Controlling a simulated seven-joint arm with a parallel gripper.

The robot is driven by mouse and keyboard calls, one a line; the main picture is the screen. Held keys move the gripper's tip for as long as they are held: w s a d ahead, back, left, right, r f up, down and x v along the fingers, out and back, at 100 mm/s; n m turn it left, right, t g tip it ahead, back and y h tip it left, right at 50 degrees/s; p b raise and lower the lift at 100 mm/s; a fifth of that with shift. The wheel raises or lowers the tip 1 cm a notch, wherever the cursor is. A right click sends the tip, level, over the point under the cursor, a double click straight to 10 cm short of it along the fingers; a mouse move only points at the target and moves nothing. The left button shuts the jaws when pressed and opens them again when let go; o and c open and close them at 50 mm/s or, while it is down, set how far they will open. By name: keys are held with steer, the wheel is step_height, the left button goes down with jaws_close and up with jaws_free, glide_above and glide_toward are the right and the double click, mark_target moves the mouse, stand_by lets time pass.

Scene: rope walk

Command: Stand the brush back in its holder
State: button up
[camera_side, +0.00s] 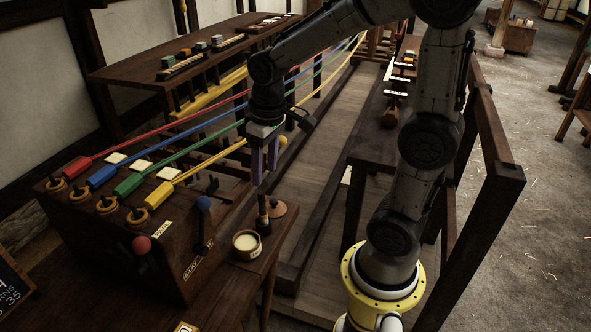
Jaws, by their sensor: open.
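My gripper (264,168) points straight down above the right end of the wooden bench, with its two purple-grey fingers apart. Just below the fingertips stands a slim dark upright piece, which looks like the brush (262,203). Its lower end meets a short dark round piece (263,226) that may be the holder; I cannot tell how deep it sits. The fingers appear to be above the brush, and I see no grip on it. A round pot with cream contents (246,246) stands just in front, and a round wooden knobbed piece (276,209) lies behind to the right.
A wooden box (135,235) at the left carries red, blue, green and yellow strands on hooks. The strands run up and back past my gripper. The floor lane (325,170) to the right is clear.

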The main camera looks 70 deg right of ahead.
steer(key=s+a+r+t, duration=0.2)
steer(key=s+r, duration=0.1)
steer(key=s, duration=0.3)
steer(key=s+a+r+n+t, duration=0.1)
steer(key=s+a+r+t, duration=0.1)
steer(key=s, duration=0.4)
steer(key=shift+a+r, duration=0.5)
steer(key=shift+a, duration=0.25)
